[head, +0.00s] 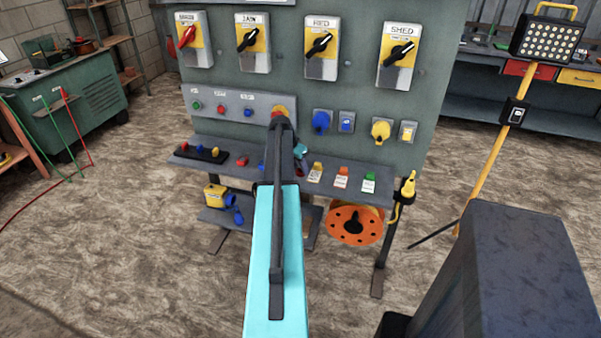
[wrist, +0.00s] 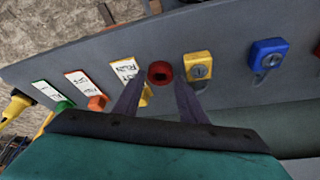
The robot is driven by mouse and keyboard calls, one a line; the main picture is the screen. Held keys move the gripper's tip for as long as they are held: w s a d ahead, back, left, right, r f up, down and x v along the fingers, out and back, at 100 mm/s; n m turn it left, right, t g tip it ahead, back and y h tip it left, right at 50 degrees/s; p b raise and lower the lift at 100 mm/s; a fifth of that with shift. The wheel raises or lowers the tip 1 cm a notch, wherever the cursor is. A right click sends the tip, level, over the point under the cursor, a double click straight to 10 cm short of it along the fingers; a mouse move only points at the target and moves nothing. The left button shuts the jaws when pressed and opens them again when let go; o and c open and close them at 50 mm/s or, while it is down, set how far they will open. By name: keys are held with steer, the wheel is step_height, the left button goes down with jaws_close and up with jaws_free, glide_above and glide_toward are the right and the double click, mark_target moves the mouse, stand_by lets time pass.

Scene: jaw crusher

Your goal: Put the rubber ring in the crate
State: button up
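A small round red thing (wrist: 160,73) with a dark opening sits on the grey shelf in the wrist view. I cannot tell whether it is the rubber ring. My gripper (wrist: 158,84) is open, with its two dark fingers apart and their tips near either side of the red thing. Gaps show between it and the fingers. In the head view a bit of red (head: 300,168) shows beside my arm, which hides most of that spot. I cannot make out a crate in either view.
The shelf (head: 372,186) runs below an upright switch panel (head: 290,88). Under the shelf are a yellow box (head: 215,197) and an orange reel (head: 343,230).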

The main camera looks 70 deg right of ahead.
steer(key=shift+x, duration=0.8)
steer(key=c, duration=0.8)
steer(key=shift+o, duration=0.2)
steer(key=shift+r, duration=0.15)
steer(key=shift+r+b, duration=0.45)
steer(key=shift+r, duration=0.7)
steer(key=w+a+r+b, duration=0.1)
steer(key=w+a, duration=0.1)
steer(key=a, duration=0.5)
steer(key=w+a+r+b, duration=0.1)
steer(key=w+a+b, duration=0.1)
steer(key=a, duration=0.6)
steer(key=shift+w+a+r, duration=0.2)
steer(key=shift+w+r, duration=0.05)
steer(key=shift+w, duration=0.1)
